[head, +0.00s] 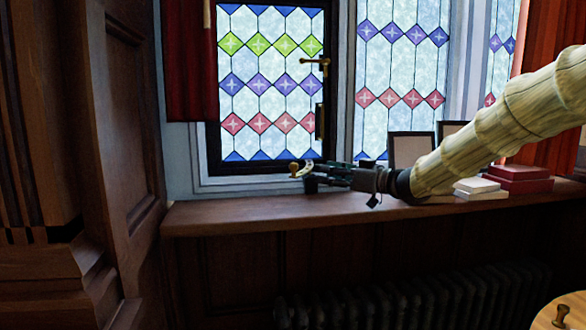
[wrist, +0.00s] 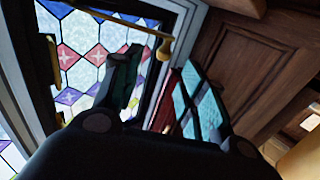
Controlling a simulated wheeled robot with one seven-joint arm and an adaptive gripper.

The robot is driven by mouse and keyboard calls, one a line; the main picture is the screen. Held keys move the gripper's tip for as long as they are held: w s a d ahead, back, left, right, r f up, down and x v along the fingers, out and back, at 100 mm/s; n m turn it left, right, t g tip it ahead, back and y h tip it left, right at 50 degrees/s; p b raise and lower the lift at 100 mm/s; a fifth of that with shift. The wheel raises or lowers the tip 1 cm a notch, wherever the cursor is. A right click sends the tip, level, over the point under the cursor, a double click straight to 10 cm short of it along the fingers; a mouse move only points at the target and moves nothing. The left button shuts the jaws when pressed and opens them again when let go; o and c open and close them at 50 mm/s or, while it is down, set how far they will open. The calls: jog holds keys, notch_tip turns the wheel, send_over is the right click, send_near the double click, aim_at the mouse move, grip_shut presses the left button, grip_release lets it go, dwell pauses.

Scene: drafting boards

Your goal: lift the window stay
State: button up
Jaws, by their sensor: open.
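The window stay (head: 296,169) is a small brass bar with a rounded end, at the lower edge of the leaded window (head: 270,104). In the wrist view the stay (wrist: 130,25) runs slantwise along the frame, its rounded end a little beyond the fingertips. My gripper (head: 318,178) reaches in from the right above the sill, its tips close beside the stay. In the wrist view my gripper (wrist: 166,84) has its two fingers well apart with nothing between them. I cannot tell whether a finger touches the stay.
A wooden sill (head: 400,211) runs below the window. Picture frames (head: 412,150) and stacked books (head: 518,178) stand on it near my arm. A red curtain (head: 190,65) hangs at left, and dark panelling (head: 120,140) stands beside it. A radiator (head: 420,295) is below.

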aim_at(294, 164)
jog(key=x, duration=0.3)
jog(key=p+x, duration=0.1)
jog(key=x, duration=0.3)
jog(key=r+p+x, duration=0.1)
jog(key=x, duration=0.3)
jog(key=shift+s+a, duration=0.2)
jog(key=shift+a, duration=0.2)
grip_shut()
